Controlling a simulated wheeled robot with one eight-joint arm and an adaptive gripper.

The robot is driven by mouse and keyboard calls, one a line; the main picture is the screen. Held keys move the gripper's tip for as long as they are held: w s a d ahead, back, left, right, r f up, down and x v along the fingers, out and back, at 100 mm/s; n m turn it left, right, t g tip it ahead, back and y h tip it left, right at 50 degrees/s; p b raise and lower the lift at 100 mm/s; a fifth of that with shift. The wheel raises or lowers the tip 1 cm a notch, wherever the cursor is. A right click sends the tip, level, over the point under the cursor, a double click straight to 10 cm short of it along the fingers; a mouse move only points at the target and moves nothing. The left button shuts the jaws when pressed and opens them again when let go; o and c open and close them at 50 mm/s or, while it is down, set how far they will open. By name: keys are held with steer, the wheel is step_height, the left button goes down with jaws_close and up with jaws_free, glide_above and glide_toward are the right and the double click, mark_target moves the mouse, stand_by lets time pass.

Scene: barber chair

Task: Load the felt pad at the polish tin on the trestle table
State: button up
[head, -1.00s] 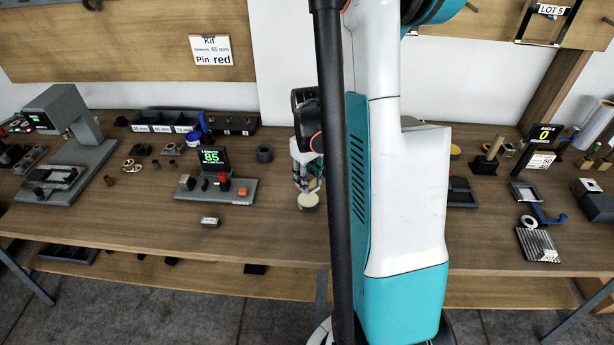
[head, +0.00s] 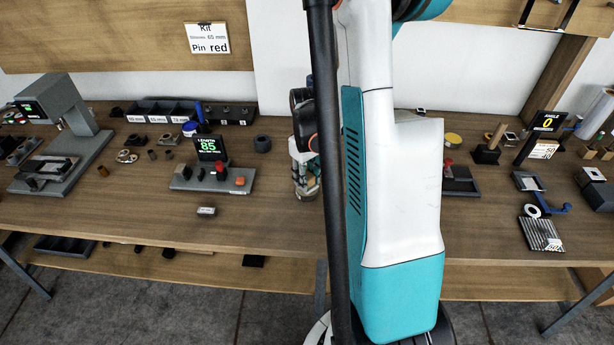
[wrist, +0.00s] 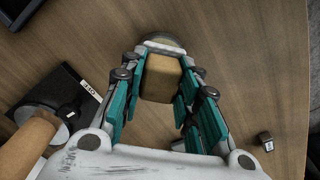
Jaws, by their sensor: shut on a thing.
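My gripper (head: 306,178) is low over the trestle table (head: 130,224), partly behind my own arm in the head view. In the wrist view its teal fingers are shut on a tan block (wrist: 160,78), which I take to be the felt pad. A round, pale-rimmed thing (wrist: 165,46), probably the polish tin, shows just beyond and under the block. The block overlaps it in the picture; I cannot tell whether they touch. In the head view only a sliver of the round thing (head: 307,196) shows below the fingers.
A wooden-handled tool (wrist: 28,142) and a dark labelled base (wrist: 75,85) lie left in the wrist view. A fixture with an "85" display (head: 208,148) stands left of my gripper. A small labelled block (head: 206,211) lies in front. A yellow-topped tin (head: 453,139) stands right of my arm.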

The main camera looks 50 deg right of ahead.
mark_target(307, 175)
steer(key=shift+f+b, duration=0.55)
steer(key=shift+b, duration=0.05)
stand_by(1.8)
steer(key=shift+r+p, duration=2.45)
steer(key=shift+r, duration=1.1)
steer(key=shift+a, duration=0.1)
